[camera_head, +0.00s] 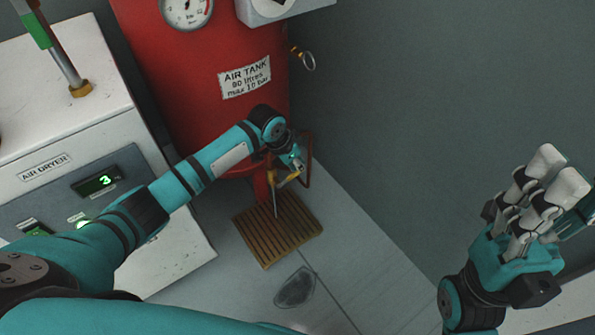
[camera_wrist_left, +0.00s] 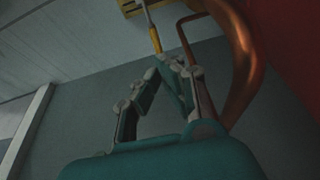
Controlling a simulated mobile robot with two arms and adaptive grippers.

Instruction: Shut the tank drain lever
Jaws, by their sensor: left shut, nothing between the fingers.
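The red air tank (camera_head: 190,90), labelled "AIR TANK", stands at the back. Below it, a yellow part, which looks like the drain lever (camera_head: 271,177), sits by a thin grey tube pointing down. The yellow part (camera_wrist_left: 155,40) and the grey rod also show at the top of the left wrist view, just beyond the fingertips. My left gripper (camera_head: 296,165) is beside the yellow part, its fingers (camera_wrist_left: 170,65) shut and empty. Whether they touch the lever I cannot tell. My right gripper (camera_head: 558,172) is at the right, far from the tank; its finger opening is unclear.
A slatted wooden grate (camera_head: 278,236) lies on the floor under the tank. A white air dryer (camera_head: 60,110) stands at the left. A grey wall is behind, and the floor right of the grate is mostly clear.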

